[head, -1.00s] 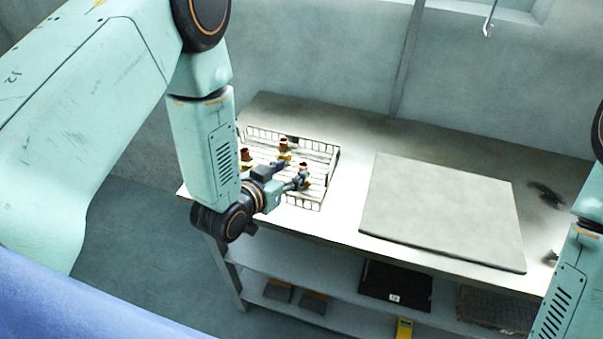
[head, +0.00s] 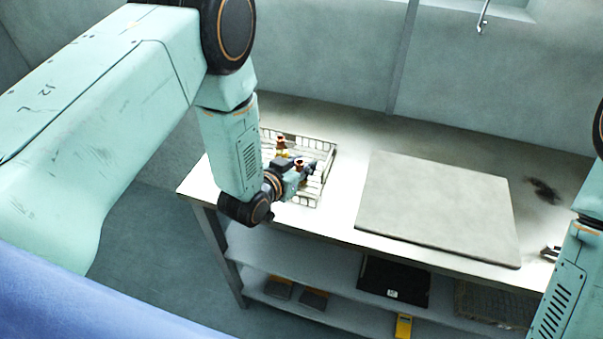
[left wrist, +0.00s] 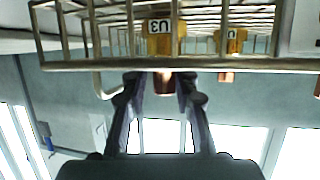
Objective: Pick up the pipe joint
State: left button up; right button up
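Pipe joints with copper-coloured ends and yellow bodies stand in a wire basket (head: 326,172). One pipe joint (head: 281,146) is farther back, and another (head: 299,164) is at my left gripper (head: 304,172). In the left wrist view, which looks upside down, the left fingers are spread. The copper end of a labelled pipe joint (left wrist: 160,42) shows between their tips; I see no clear grip. A second labelled pipe joint (left wrist: 230,42) is to its right. My left arm hides part of the basket. Only a small part of my right gripper (head: 550,253) shows at the right edge.
The basket stands on the left of a workbench (head: 345,150). A flat grey mat (head: 435,210) covers its middle. A dark stain (head: 543,190) lies right of the mat. A lower shelf holds a black box (head: 395,280) and a yellow item (head: 403,326).

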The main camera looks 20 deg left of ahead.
pick_arm(q)
jog(key=shift+a+f, duration=0.1)
jog(key=shift+a, duration=0.25)
jog(key=c, duration=0.5)
jog(key=shift+d, duration=0.1)
grip_shut()
jog(key=shift+d, duration=0.15)
